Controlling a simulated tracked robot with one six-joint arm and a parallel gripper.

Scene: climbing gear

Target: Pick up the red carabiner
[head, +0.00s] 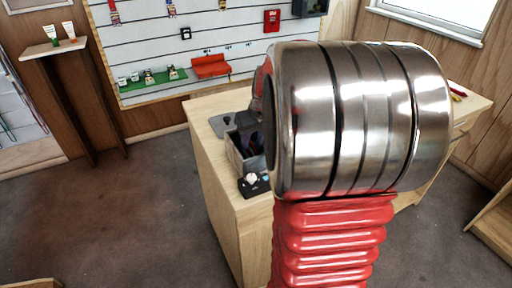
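I cannot make out a red carabiner for certain. A small red and yellow item (458,93) lies at the right end of the wooden counter, too small to identify. The large steel cylinder and red ribbed sleeve of my own arm fill the centre right and hide most of the counter top.
A slatted wall display (160,47) holds a red shelf (210,66). Floor at left is clear.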

